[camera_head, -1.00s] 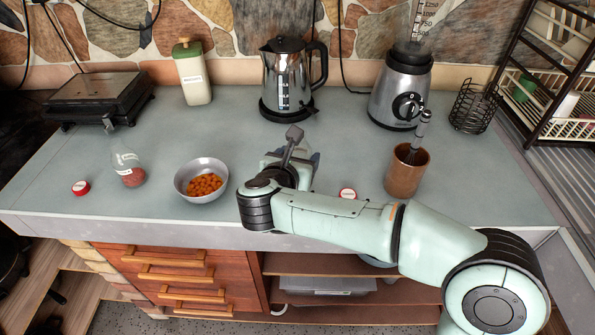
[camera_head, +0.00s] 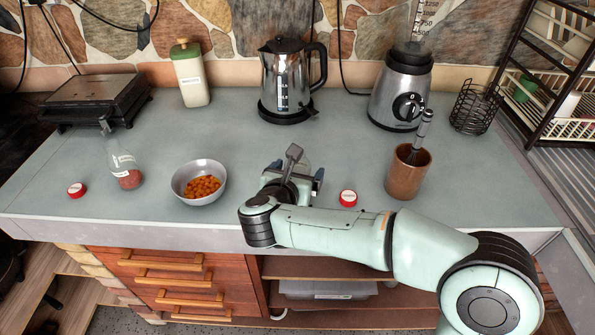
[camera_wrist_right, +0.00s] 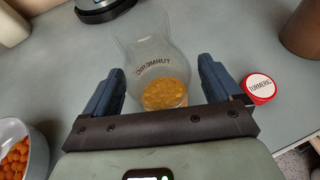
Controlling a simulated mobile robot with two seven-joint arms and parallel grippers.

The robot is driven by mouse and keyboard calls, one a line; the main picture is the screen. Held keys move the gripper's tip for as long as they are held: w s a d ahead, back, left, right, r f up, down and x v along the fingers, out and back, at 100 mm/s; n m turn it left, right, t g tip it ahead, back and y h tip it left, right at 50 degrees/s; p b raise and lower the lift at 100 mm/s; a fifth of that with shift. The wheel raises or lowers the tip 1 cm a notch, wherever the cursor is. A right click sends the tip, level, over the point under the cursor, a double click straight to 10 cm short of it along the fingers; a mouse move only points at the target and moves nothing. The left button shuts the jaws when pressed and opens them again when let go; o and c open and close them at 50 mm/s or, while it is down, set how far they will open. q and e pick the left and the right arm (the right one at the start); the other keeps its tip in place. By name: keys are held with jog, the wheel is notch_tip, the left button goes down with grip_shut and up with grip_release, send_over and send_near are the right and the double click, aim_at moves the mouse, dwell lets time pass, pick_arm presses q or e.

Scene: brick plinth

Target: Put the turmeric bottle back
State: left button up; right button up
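The turmeric bottle (camera_wrist_right: 166,85) is clear glass with yellow-orange powder at its bottom and no lid on it. In the right wrist view it stands between the fingers of my right gripper (camera_wrist_right: 160,85), which are apart with a small gap visible beside the glass. In the head view my right gripper (camera_head: 293,182) is at the counter's front middle and mostly hides the bottle (camera_head: 303,170). The red turmeric lid (camera_wrist_right: 259,87) lies on the counter right of the gripper, also seen in the head view (camera_head: 348,198). My left gripper is not in view.
A bottle of red powder (camera_head: 127,173), another red lid (camera_head: 76,190) and a bowl of orange pieces (camera_head: 184,191) stand left. A brown cup with a whisk (camera_head: 405,180) stands right. A kettle (camera_head: 285,85), blender (camera_head: 398,98) and grill (camera_head: 95,98) stand behind.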

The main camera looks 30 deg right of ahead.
jog(key=shift+r, duration=0.2)
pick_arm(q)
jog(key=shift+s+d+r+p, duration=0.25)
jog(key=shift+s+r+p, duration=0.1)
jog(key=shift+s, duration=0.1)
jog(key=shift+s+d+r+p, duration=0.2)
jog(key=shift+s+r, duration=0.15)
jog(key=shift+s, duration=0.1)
pick_arm(e)
jog(key=v, duration=1.2)
